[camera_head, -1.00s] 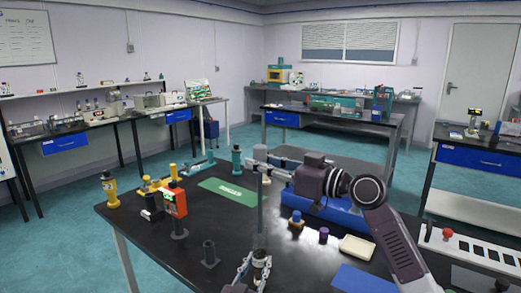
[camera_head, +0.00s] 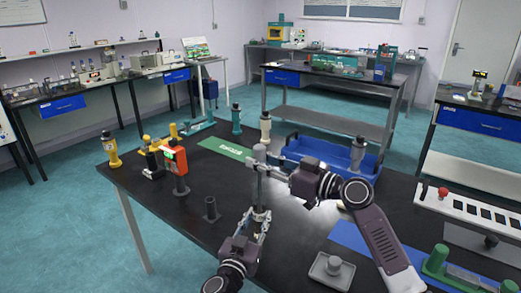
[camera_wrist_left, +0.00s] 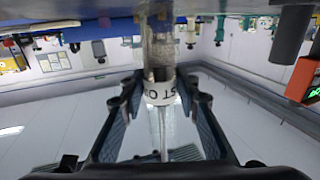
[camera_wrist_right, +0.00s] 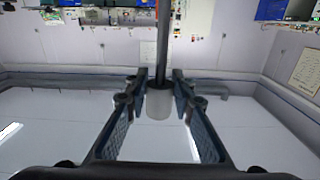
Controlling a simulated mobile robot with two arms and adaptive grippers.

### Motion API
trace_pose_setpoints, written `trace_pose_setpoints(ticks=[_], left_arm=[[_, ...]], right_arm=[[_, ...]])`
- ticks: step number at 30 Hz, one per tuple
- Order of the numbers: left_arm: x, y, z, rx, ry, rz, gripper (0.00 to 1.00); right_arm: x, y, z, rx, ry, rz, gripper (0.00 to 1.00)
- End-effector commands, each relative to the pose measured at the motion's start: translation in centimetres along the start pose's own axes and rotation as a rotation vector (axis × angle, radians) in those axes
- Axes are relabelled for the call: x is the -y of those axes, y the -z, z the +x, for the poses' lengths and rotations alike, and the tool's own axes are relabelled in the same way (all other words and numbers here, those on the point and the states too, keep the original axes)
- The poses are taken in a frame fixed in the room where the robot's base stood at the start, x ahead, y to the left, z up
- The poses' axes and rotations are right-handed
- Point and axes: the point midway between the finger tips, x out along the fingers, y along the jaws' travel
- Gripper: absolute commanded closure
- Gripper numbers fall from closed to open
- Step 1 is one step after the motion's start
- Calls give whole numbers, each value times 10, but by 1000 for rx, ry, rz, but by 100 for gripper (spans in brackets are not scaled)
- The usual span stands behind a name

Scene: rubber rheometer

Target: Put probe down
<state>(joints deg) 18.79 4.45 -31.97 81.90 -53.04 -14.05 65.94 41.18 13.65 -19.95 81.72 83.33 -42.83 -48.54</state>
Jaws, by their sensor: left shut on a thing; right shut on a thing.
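My right gripper (camera_head: 264,158) is shut on the top of the probe, a thin upright dark rod with a pale grey head (camera_wrist_right: 158,104). The rod hangs straight down from the fingers. My left gripper (camera_head: 260,216) is below it, shut around an upright clear cylinder with a white lettered band (camera_wrist_left: 160,92). In the left wrist view the thin rod lines up with the cylinder's axis and seems to enter it. How deep the probe's tip sits is hidden by the fingers and band.
A short dark tube (camera_head: 211,211) stands left of my left gripper. An orange device (camera_head: 177,160), yellow bottle (camera_head: 110,151), green mat (camera_head: 226,148) and blue bin (camera_head: 346,152) are farther off. A grey tray (camera_head: 331,271) is at front right. The left front tabletop is clear.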

Motion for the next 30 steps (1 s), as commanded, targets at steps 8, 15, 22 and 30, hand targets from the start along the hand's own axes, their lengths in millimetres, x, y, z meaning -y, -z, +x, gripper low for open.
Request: trace_pose_setpoints(ticks=[8,15,22,30], left_arm=[[0,0,0,1,0,0,98],[0,0,0,1,0,0,98],[0,0,0,1,0,0,98],[0,0,0,1,0,0,98]], right_arm=[[0,-20,0,0,0,1,100],[0,-24,0,0,0,0,100],[0,-24,0,0,0,0,68],[0,-24,0,0,0,0,57]])
